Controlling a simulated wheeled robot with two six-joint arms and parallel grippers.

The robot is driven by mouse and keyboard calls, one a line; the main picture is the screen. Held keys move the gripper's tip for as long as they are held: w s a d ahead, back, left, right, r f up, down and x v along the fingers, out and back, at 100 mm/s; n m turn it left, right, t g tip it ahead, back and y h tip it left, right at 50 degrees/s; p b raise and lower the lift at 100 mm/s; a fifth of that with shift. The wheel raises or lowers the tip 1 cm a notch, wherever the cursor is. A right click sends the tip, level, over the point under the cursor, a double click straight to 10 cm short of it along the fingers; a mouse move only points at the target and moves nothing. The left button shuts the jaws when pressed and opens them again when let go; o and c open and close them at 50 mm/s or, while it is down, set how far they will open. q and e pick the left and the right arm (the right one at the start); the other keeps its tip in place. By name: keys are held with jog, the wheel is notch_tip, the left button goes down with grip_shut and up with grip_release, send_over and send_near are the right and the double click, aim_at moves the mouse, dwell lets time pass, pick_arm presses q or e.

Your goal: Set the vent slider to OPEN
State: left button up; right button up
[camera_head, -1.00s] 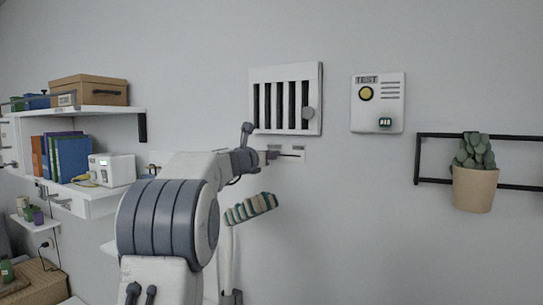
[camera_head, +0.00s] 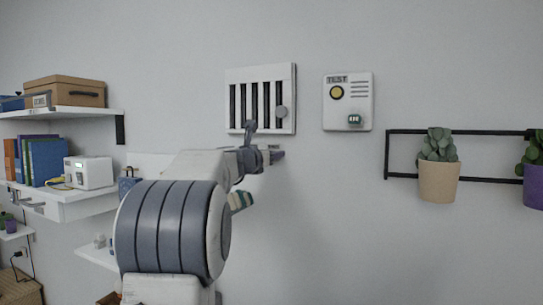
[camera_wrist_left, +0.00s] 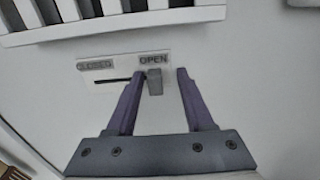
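The vent (camera_head: 288,120) is a white wall grille with dark slots and a round grey knob; its lower edge shows in the wrist view (camera_wrist_left: 130,22). Below it is the white slider plate (camera_wrist_left: 105,75), marked CLOSED at left and OPEN at right, with a dark slot. The grey slider tab (camera_wrist_left: 154,82) stands at the slot's right end, under OPEN. My left gripper (camera_wrist_left: 159,73) is open, with its purple fingers on either side of the tab; a gap shows on both sides. In the head view my left gripper (camera_head: 278,155) mostly hides the plate. My right gripper is not in view.
A white TEST box (camera_head: 360,110) with a yellow button hangs right of the vent. Further right, a black rail (camera_head: 400,131) holds potted plants. At left, shelves (camera_head: 60,113) carry a cardboard box, books and a white device. The wall below the TEST box is clear.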

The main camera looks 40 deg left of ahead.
pick_arm(q)
jog(key=shift+a, duration=0.15)
jog(key=s+d+b, duration=0.2)
jog(key=s+b, duration=0.1)
jog(key=s, duration=0.7)
jog(key=shift+s+b, duration=0.15)
jog(key=shift+b, duration=0.2)
